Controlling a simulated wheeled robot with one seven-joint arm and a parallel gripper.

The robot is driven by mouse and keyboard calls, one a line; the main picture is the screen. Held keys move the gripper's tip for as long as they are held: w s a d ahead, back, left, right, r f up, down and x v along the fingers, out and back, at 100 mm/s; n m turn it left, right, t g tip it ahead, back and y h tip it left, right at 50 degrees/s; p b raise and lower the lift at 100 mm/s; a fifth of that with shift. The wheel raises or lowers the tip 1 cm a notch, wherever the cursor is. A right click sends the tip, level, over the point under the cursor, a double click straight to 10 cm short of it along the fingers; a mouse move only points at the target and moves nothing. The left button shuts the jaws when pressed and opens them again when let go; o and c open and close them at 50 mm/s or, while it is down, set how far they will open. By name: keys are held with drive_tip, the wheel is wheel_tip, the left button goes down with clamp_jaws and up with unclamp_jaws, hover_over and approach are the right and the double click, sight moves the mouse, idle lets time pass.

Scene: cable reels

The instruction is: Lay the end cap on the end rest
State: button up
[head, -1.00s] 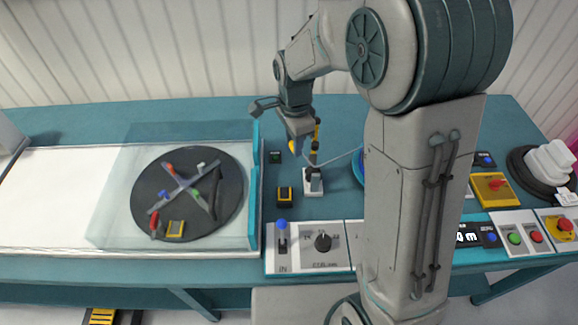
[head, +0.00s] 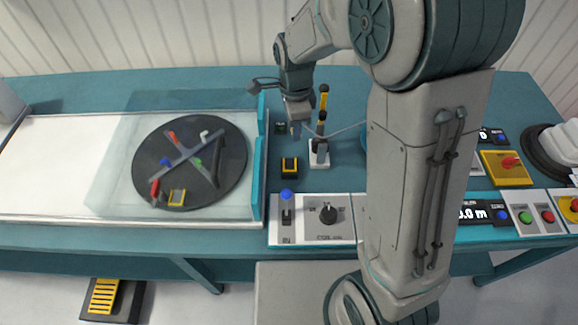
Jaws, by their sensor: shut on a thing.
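My gripper (head: 297,128) points down over the back of the bench, left of the lever tool. It is shut on the end cap, which is small and mostly hidden by the fingers. A thin pale cable (head: 345,131) runs right from beside the fingertips and passes behind my arm. A black block with a yellow frame (head: 289,167) stands in front of the gripper, and a small black block with a green mark (head: 281,128) lies just left of it. I cannot tell which of these is the end rest. The fingertips' height above the bench is unclear.
The lever tool (head: 320,156), with a white base and yellow-and-black handle, stands close right of the gripper. A clear guard (head: 112,180) covers a dark turntable (head: 225,190) at left. A control panel (head: 305,232) lines the front. My arm hides the bench's middle right.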

sight(288, 166)
drive_tip(key=shift+s+a+f+m+b, duration=0.25)
drive_tip(key=shift+f+m+b, duration=0.2)
drive_tip(key=shift+f, duration=0.3)
drive_tip(key=shift+s+a+f+m+b, duration=0.3)
drive_tip(key=shift+f+b, duration=0.2)
drive_tip(key=shift+f, duration=0.25)
drive_tip(key=shift+s+a+f+m+b, duration=0.1)
drive_tip(key=shift+a+f+m+b, duration=0.1)
drive_tip(key=shift+f+m+b, duration=0.4)
drive_tip(key=shift+f, duration=0.1)
drive_tip(key=shift+f, duration=0.15)
drive_tip(key=shift+w+f, duration=0.1)
drive_tip(key=shift+f+b, duration=0.65)
drive_tip(key=shift+f, duration=0.35)
drive_tip(key=shift+f, duration=0.15)
drive_tip(key=shift+f+b, duration=0.7)
drive_tip(key=shift+f, duration=0.15)
drive_tip(key=shift+f+b, duration=0.85)
drive_tip(key=shift+f, duration=0.65)
idle(0.5)
